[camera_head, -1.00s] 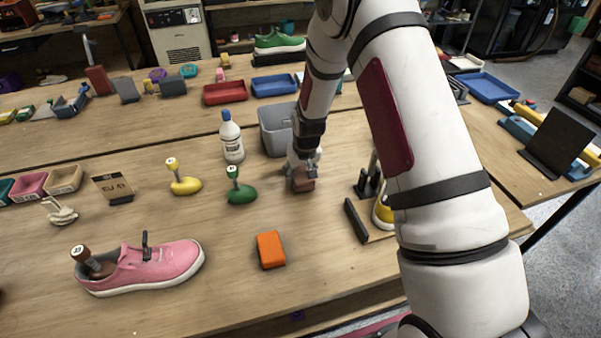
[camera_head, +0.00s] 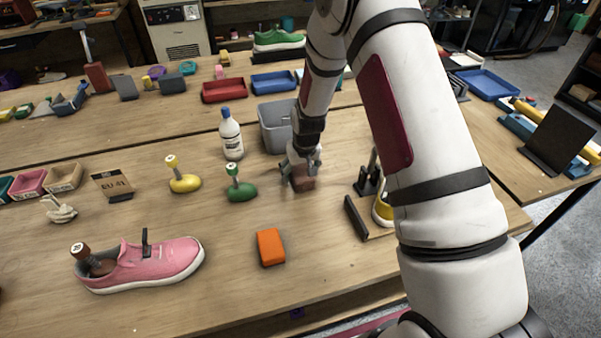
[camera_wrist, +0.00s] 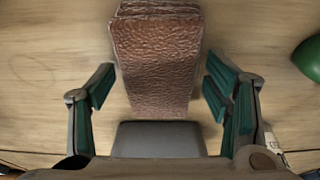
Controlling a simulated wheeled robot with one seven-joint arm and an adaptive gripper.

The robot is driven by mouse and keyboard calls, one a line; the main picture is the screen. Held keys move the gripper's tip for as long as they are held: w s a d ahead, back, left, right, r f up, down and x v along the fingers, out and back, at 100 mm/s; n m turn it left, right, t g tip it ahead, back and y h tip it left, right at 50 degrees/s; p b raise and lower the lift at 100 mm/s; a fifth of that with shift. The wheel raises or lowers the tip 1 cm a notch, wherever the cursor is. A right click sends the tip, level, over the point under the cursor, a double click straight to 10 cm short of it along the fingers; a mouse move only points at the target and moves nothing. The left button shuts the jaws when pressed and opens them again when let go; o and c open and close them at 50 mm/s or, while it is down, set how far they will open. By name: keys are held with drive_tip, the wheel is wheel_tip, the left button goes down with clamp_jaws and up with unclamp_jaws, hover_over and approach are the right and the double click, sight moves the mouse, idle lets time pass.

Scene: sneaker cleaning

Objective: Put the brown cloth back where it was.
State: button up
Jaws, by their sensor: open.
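The brown cloth (camera_wrist: 158,65) is a folded, textured brown block in the wrist view. In the head view the cloth (camera_head: 303,183) shows just below my gripper (camera_head: 301,170), on or very near the table. In the wrist view my gripper (camera_wrist: 160,95) is open, with a finger on each side of the cloth and visible gaps between. The cloth's far end runs out of the wrist view at the top.
A grey bin (camera_head: 274,128) and a white bottle (camera_head: 231,136) stand behind my gripper. A green shoe tree (camera_head: 240,188) is to its left, an orange block (camera_head: 270,247) in front, a black stand (camera_head: 367,182) to its right. Bare table lies between.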

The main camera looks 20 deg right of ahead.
drive_tip(key=s+f+v, duration=0.1)
drive_tip(key=s+v, duration=0.1)
drive_tip(key=v, duration=2.3)
drive_tip(key=s+r+t, duration=0.1)
drive_tip(key=s+r, duration=0.5)
drive_tip(key=s, duration=0.7)
drive_tip(key=s+r+t, duration=0.1)
drive_tip(key=s+r, duration=0.6)
drive_tip(key=s, duration=0.6)
drive_tip(key=shift+r, duration=0.35)
